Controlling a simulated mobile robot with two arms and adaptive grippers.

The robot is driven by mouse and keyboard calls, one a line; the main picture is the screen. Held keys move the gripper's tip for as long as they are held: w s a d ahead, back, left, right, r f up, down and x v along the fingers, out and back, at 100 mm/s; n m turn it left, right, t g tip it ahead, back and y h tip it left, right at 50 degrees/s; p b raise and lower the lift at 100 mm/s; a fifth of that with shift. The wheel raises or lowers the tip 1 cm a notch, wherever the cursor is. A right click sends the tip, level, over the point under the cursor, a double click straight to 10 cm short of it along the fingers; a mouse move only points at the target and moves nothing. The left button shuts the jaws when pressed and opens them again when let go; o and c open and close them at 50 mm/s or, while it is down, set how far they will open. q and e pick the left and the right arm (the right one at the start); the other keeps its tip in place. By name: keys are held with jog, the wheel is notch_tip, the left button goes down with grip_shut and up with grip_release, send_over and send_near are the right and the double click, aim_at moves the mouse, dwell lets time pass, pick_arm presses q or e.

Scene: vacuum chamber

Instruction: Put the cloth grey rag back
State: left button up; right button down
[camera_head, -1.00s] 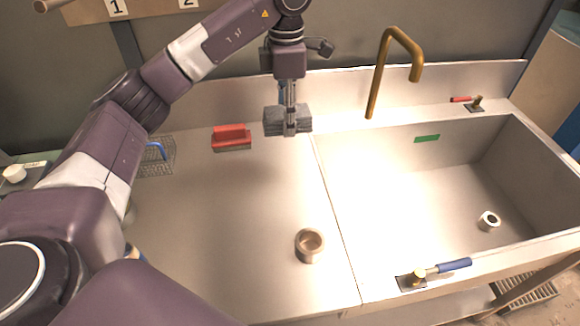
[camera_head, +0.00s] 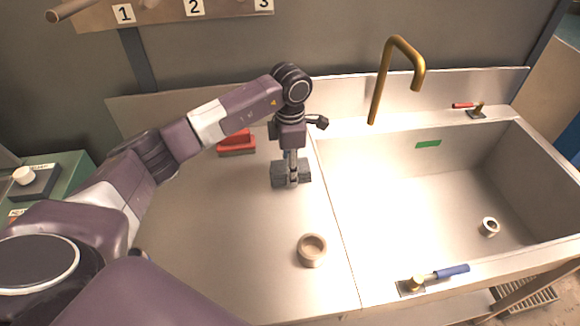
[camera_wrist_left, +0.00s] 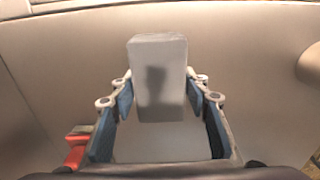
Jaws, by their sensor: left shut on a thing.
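The grey rag (camera_head: 278,176) is a folded, block-like cloth. My left gripper (camera_head: 292,180) is shut on it, with rag showing on both sides of the fingers in the head view. In the left wrist view the rag (camera_wrist_left: 158,60) stands out between the two blue-padded fingers of the gripper (camera_wrist_left: 160,105). The rag is low over the bare metal counter (camera_head: 225,220) left of the sink; I cannot tell whether it touches the counter. My right gripper is not in view.
A red brush (camera_head: 237,143) lies behind and left of the rag. A round metal cup (camera_head: 311,250) stands nearer the front. The sink basin (camera_head: 400,200) with a brass tap (camera_head: 378,85) is to the right. The counter's left-middle is clear.

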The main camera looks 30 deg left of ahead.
pick_arm(q)
jog(key=shift+f, duration=0.1)
jog(key=o, duration=0.9)
jog(key=shift+o, duration=0.6)
